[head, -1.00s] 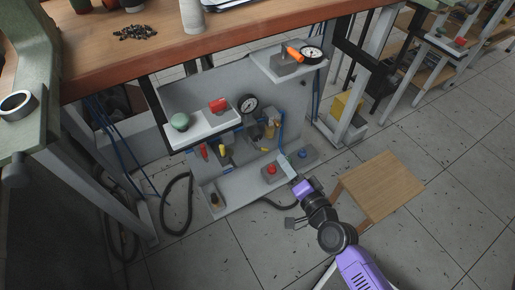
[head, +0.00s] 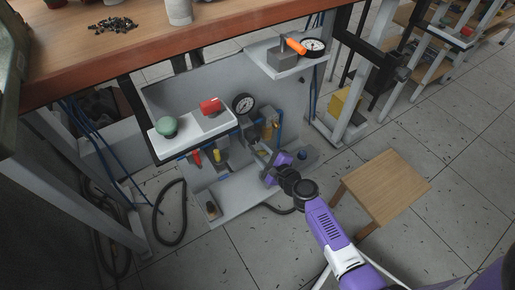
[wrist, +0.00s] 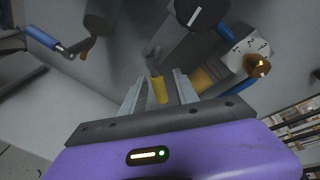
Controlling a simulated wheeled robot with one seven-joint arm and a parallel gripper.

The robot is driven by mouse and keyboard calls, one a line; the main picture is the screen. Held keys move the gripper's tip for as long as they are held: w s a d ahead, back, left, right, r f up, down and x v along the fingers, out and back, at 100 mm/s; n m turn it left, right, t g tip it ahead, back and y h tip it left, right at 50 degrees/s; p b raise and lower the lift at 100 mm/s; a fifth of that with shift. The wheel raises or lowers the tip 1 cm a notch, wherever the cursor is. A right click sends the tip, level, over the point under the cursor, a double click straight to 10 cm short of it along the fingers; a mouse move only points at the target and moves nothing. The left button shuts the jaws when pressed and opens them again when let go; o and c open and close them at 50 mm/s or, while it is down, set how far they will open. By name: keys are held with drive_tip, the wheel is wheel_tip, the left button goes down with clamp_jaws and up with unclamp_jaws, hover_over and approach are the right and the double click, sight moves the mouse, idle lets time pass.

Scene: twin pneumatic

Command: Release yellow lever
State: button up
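The yellow lever (head: 217,155) hangs low on the grey panel in the head view, right of a red lever (head: 196,157). In the wrist view a yellow lever tip (wrist: 159,90) on a grey stem shows in the gap between my fingers. My gripper (wrist: 160,92) is open there, with space on both sides of the tip. I cannot tell whether the tip lies fully between the fingers or a little beyond them. In the head view my gripper (head: 266,173) is low in front of the panel, right of the lever; its fingertips are hard to make out.
A gauge (head: 244,105) and brass fitting (head: 268,124) are behind my gripper. A blue knob (head: 302,154) is to its right. A wooden stool (head: 385,185) stands by my arm.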

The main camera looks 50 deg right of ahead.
drive_tip(key=shift+x, duration=0.95)
drive_tip(key=shift+c, duration=0.3)
clamp_jaws()
drive_tip(key=shift+s+d+r+n+h+b, duration=0.1)
drive_tip(key=shift+d+r+n+h+b, duration=0.25)
drive_tip(key=shift+n, duration=0.45)
drive_tip(key=shift+o, duration=0.3)
unclamp_jaws()
